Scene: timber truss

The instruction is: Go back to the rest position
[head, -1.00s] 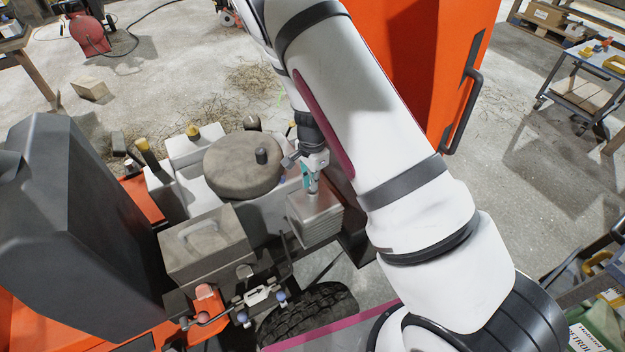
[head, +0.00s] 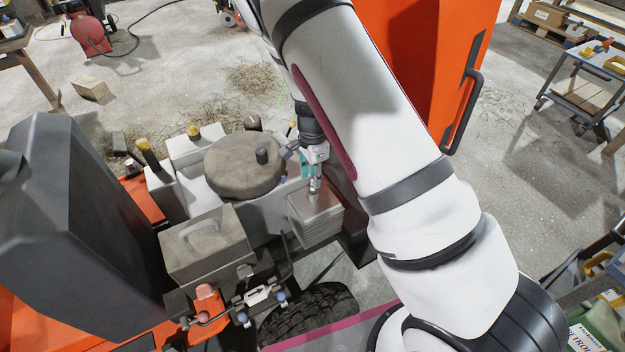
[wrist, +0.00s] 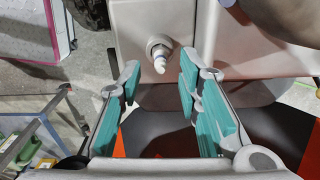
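My gripper (head: 314,188) hangs at the end of my white arm, just above a grey ribbed block on the machine (head: 316,218). In the wrist view the two teal-padded fingers of my gripper (wrist: 160,78) stand apart with nothing held between them. A small white-tipped fitting (wrist: 159,54) sticks out of a pale surface beyond the fingertips, apart from both fingers. My arm hides part of the ground behind it in the head view.
A round tank (head: 243,166), a grey box (head: 203,242) and a dark seat (head: 75,225) crowd the left. A tall orange panel with a black handle (head: 463,110) stands close behind my arm. A trolley (head: 585,85) is far right.

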